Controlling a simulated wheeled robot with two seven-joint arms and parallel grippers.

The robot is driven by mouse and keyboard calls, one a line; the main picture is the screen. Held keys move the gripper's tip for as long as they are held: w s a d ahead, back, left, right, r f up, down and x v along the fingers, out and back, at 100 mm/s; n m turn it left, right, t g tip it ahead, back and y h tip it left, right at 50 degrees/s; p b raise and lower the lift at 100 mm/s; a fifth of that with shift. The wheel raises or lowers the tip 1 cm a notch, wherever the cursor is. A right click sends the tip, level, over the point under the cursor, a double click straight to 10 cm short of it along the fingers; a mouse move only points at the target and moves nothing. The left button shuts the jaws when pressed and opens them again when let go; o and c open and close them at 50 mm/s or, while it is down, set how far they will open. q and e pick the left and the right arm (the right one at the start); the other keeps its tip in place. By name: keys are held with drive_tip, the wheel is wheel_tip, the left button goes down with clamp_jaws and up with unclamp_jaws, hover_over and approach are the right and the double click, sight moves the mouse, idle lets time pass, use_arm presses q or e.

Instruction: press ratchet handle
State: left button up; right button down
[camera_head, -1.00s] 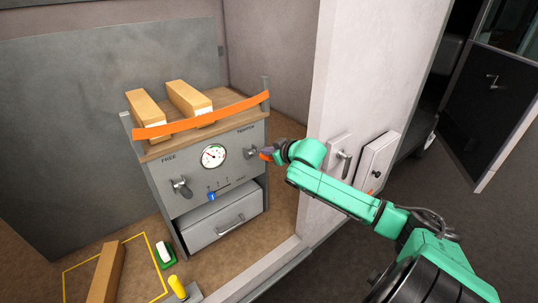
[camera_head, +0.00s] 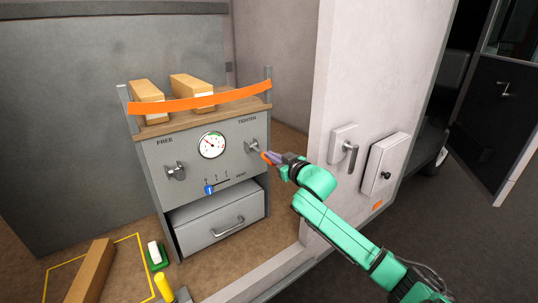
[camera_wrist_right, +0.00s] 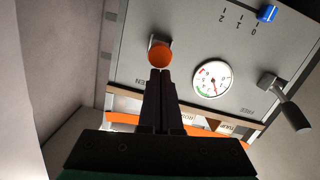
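The grey cabinet (camera_head: 185,228) has a front panel with a round gauge, a FREE handle (camera_head: 175,171) on the left and a TIGHTEN handle (camera_head: 250,146) on the right. The TIGHTEN handle ends in an orange knob (camera_head: 265,157); the knob also shows in the right wrist view (camera_wrist_right: 160,53). My right gripper (camera_head: 271,157) is at this knob, its two dark fingers (camera_wrist_right: 161,72) together, tips at the knob's edge. The knob is ahead of the tips, not between them. I cannot tell whether they touch. My left gripper is out of view.
An orange strap (camera_head: 205,102) crosses wooden blocks on the cabinet top. A blue slider (camera_head: 209,189) is by the scale's 0. A pale wall post (camera_head: 340,90) with a lever and box stands right. A wooden block (camera_head: 92,270) and yellow post (camera_head: 164,288) are in front.

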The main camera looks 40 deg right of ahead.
use_arm(q)
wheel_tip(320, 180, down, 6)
drive_tip(key=b, duration=0.4)
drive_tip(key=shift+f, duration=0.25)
use_arm(e)
drive_tip(key=shift+w+f+t, duration=0.1)
drive_tip(key=shift+f+t, duration=0.9)
drive_tip(key=shift+f, duration=1.35)
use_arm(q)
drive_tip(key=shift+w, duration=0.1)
